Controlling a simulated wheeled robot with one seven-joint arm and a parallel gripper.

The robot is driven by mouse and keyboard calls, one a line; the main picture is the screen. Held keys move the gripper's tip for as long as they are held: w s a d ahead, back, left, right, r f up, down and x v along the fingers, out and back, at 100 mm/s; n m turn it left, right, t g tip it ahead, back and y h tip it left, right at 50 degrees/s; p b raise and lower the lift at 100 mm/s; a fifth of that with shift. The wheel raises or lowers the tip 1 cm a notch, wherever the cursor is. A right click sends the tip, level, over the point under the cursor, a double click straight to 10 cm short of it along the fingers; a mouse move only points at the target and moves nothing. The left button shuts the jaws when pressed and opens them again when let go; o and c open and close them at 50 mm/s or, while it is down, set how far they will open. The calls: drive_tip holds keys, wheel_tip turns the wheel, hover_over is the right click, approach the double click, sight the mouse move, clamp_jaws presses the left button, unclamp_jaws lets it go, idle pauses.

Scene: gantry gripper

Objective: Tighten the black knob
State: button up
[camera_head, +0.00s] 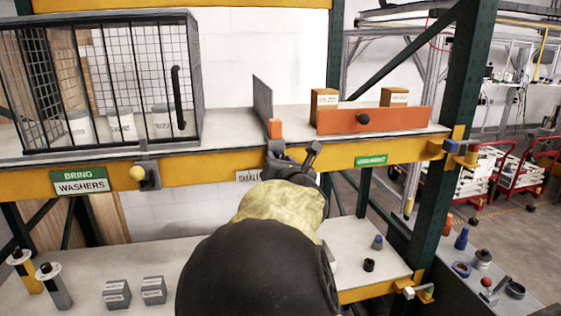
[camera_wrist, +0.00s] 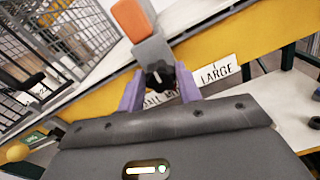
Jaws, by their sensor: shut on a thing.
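The black knob (camera_wrist: 157,75) sits on the front of a grey clamp block (camera_wrist: 152,50) at the shelf's yellow front edge. In the wrist view the two purple fingers of my gripper (camera_wrist: 159,86) stand on either side of the knob and are shut on it. An orange block (camera_wrist: 132,19) rises above the clamp; it also shows in the head view (camera_head: 274,129). In the head view my arm hides most of my gripper and the knob.
A barred cage (camera_head: 100,85) with white containers stands left on the upper shelf. An orange panel (camera_head: 400,119) with its own dark knob stands right, before two boxes. A yellow knob (camera_head: 137,173) juts from the shelf edge. Grey blocks (camera_head: 153,291) sit on the lower shelf.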

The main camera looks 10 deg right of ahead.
drive_tip(key=shift+f+m+b, duration=0.2)
drive_tip(key=shift+m+b, duration=3.45)
drive_tip(key=shift+m, duration=3.25)
drive_tip(key=shift+f+m+b, duration=0.2)
drive_tip(key=shift+m+b, duration=3.4)
drive_tip(key=shift+m, duration=3.3)
drive_tip(key=o, duration=1)
drive_tip(key=shift+r, duration=0.1)
